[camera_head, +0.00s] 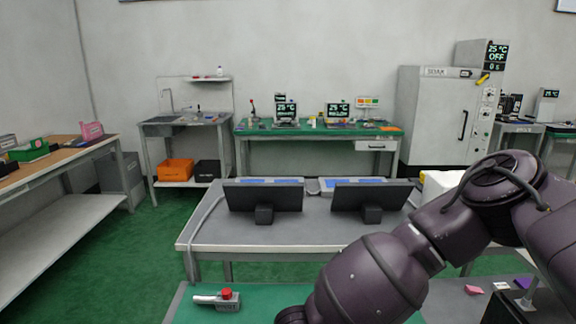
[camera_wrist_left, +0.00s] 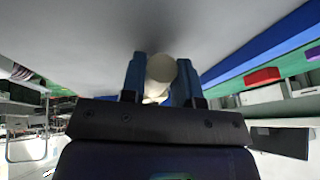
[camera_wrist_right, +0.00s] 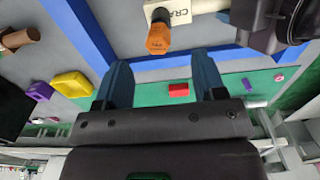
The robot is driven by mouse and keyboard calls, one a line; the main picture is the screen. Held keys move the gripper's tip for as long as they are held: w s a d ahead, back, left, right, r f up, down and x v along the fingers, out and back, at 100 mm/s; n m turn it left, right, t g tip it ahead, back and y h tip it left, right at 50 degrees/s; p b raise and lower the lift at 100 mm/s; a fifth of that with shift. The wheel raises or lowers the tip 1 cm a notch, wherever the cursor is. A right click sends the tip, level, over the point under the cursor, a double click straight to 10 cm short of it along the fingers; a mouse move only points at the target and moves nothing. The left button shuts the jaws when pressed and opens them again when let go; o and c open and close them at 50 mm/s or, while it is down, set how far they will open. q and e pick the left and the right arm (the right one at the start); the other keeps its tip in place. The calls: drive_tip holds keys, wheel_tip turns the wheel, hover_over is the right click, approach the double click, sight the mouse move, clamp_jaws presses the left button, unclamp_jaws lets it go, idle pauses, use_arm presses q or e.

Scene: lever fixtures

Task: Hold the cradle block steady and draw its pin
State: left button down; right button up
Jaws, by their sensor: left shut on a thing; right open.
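The cradle block (camera_wrist_right: 168,12), cream with dark letters "CRA" showing, is at the top of the right wrist view, partly cut off. Its pin (camera_wrist_right: 160,38) has an orange, faceted head on a dark collar and sits in the block. My right gripper (camera_wrist_right: 162,62) is open and empty, with the pin head beyond and between its fingertips. My left gripper (camera_wrist_left: 160,72) is shut on a cream, round-ended part of the block (camera_wrist_left: 160,68). My left gripper also shows dark beside the block in the right wrist view (camera_wrist_right: 262,22). The block is not visible in the head view.
A yellow block (camera_wrist_right: 72,84), a purple block (camera_wrist_right: 40,91) and a brown cylinder (camera_wrist_right: 20,38) lie to the left in the right wrist view. A red block (camera_wrist_right: 178,90) is beyond my right fingers. A red-knobbed fixture (camera_head: 227,298) stands on the green mat (camera_head: 260,300).

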drive_tip(key=shift+c, duration=0.6)
drive_tip(key=shift+s+a+n, duration=0.4)
drive_tip(key=shift+n, duration=0.4)
drive_tip(key=shift+w+d+r+n, duration=0.15)
drive_tip(key=shift+r+n, duration=0.65)
drive_tip(key=shift+n, duration=1.75)
drive_tip(key=shift+w+d+r+n, duration=0.15)
drive_tip(key=shift+r+n, duration=0.7)
drive_tip(key=shift+n, duration=1.75)
drive_tip(key=shift+w+d+r+n, duration=0.15)
drive_tip(key=shift+r+n, duration=0.65)
drive_tip(key=shift+n, duration=1.75)
drive_tip(key=shift+f, duration=6)
